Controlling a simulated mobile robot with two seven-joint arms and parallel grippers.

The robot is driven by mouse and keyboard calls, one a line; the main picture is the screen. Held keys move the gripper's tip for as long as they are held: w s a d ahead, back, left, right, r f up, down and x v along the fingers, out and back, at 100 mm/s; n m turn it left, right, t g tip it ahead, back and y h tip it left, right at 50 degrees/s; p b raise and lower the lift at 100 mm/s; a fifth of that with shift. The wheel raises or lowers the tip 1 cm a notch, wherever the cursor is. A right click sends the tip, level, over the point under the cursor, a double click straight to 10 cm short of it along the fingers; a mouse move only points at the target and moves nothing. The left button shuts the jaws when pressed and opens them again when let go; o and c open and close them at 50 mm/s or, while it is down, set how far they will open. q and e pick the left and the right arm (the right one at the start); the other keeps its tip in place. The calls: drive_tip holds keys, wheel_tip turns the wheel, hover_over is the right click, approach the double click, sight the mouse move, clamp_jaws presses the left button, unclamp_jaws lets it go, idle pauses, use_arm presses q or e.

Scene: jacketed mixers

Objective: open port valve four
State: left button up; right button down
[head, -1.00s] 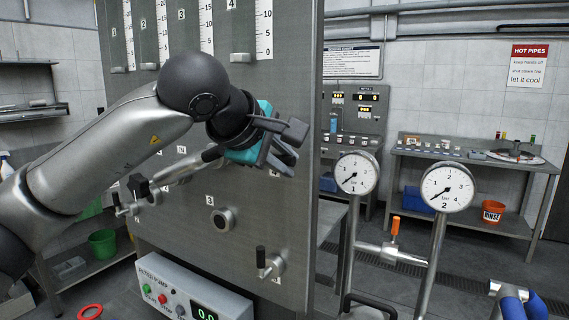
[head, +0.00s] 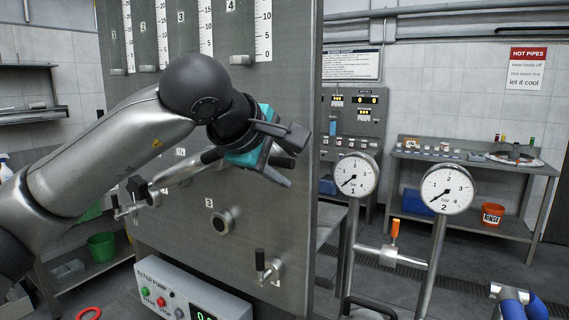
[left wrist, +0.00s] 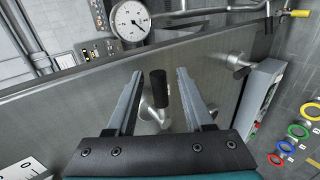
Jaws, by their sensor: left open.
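My left gripper (head: 288,160) is open in front of the right part of the steel panel (head: 185,245). In the left wrist view, a valve with a black handle (left wrist: 160,92) shows between my two open fingers (left wrist: 161,74). The fingers stand either side of the handle with gaps; whether they reach around it I cannot tell. In the head view my gripper mostly hides this valve, and its number cannot be read. Another black-handled valve (head: 267,266) sits lower on the panel; it also shows in the left wrist view (left wrist: 240,64). My right gripper is not in view.
A round port (head: 222,222) marked 3 lies left of the lower valve. A pump box (head: 185,292) juts out below the panel. Two dial gauges (head: 356,176) (head: 447,188) on pipes stand right of the panel, with an orange-handled valve (head: 394,235) between them.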

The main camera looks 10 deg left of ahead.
use_arm(q)
drive_tip(key=b+v, duration=0.1)
drive_tip(key=v, duration=1.4)
drive_tip(key=shift+s, duration=0.15)
